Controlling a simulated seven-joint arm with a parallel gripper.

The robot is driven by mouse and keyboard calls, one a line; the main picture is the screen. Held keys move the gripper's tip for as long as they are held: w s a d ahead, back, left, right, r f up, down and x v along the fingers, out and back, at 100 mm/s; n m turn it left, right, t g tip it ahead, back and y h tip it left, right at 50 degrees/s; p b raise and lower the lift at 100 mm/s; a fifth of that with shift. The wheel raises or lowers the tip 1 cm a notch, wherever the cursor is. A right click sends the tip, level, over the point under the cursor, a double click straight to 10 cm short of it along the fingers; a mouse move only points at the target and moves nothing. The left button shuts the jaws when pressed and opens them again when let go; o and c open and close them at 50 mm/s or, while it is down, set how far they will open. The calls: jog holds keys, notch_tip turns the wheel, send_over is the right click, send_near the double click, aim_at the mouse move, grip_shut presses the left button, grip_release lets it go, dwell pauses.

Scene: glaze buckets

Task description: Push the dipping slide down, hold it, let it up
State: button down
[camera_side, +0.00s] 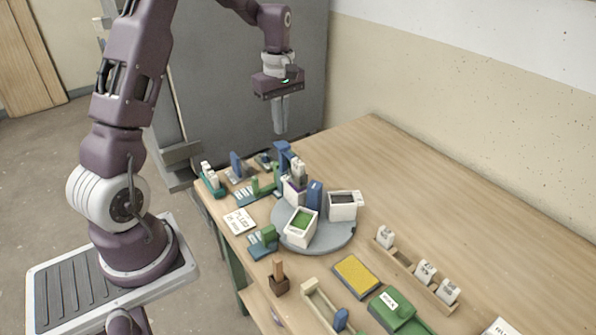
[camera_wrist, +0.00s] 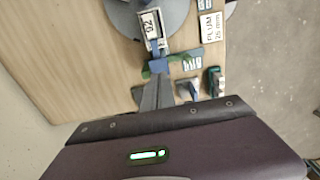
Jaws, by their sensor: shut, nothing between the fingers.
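My gripper (camera_side: 281,131) is shut and empty, pointing down in the air above the far left part of the table. It also shows in the wrist view (camera_wrist: 156,82). The likely dipping slide, with a blue top (camera_side: 283,148), stands below the fingertips at the rear of the round grey turntable (camera_side: 335,240). The fingers look apart from it. A white piece (camera_side: 299,170) is beside the blue part, over a white bucket (camera_side: 293,190) with a purplish inside. A bucket with green glaze (camera_side: 300,224) and a dark-filled bucket (camera_side: 344,205) also stand on the turntable.
A blue post (camera_side: 315,192) rises mid-turntable. Small blue and green fixtures (camera_side: 263,184) crowd the left edge, near a lettered card (camera_side: 239,221). A wooden rack with white pieces (camera_side: 426,271), a yellow pad (camera_side: 357,276) and a green block (camera_side: 400,314) lie in front. The table's back right is clear.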

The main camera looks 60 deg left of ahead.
aim_at(281, 144)
jog(key=shift+f, duration=4.4)
jog(key=shift+r, duration=5.35)
